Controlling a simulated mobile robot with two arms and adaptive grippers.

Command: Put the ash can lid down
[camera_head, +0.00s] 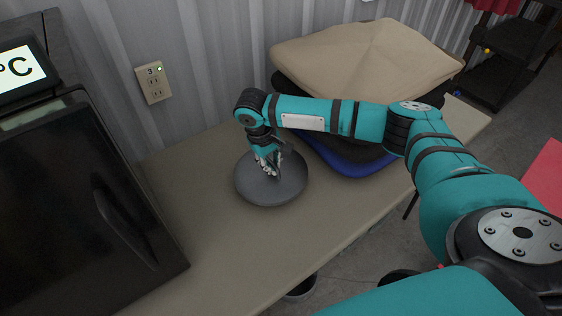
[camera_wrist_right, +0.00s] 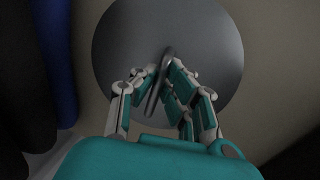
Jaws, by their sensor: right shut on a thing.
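The ash can lid (camera_head: 285,193) is a round, dark grey, slightly domed disc at the middle of the tan table (camera_head: 215,240) in the head view. It looks level and at or very near the tabletop; I cannot tell whether it touches. My right gripper (camera_head: 268,168) points down over the middle of the lid. In the right wrist view the right gripper (camera_wrist_right: 163,85) is shut on the lid's thin bar handle, and the lid (camera_wrist_right: 205,38) fills the upper middle. My left gripper is not in view.
A dark box-shaped appliance (camera_head: 80,200) stands at the left of the table. A stack of folded items with a tan cushion top (camera_head: 370,58) lies behind and right of the lid. The table is bare in front of the lid. A wall outlet (camera_head: 153,83) is behind.

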